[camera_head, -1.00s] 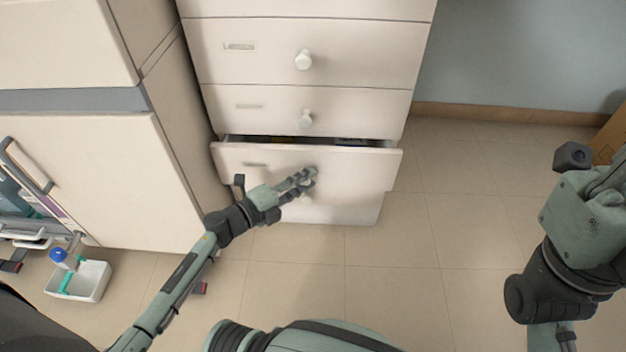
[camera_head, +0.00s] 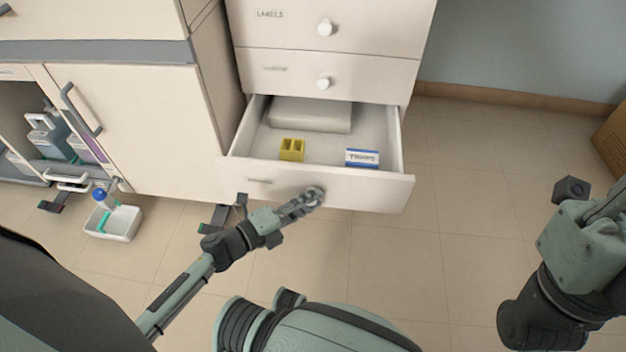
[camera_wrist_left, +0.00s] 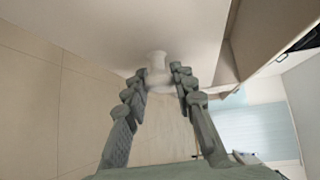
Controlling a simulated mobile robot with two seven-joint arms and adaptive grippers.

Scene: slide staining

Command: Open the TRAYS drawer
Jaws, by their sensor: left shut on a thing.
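The lowest visible drawer (camera_head: 345,188) of the white cabinet stands well out, its inside in view from above. Its label is too small to read. In it are a pale flat block (camera_head: 310,114), a yellow block with slots (camera_head: 291,149) and a small blue and white box (camera_head: 362,158). My left gripper (camera_head: 314,196) is shut on the drawer's round white knob, which shows between the fingers in the left wrist view (camera_wrist_left: 157,62). My right arm is at the right edge; its fingers are not clearly visible.
Closed drawers with white knobs are above, one labelled LABELS (camera_head: 290,27). A white cupboard (camera_head: 140,130) with a grey handle stands at left. A small white bin (camera_head: 113,226) with a blue-capped bottle is at lower left. The tiled floor (camera_head: 400,260) in front is clear.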

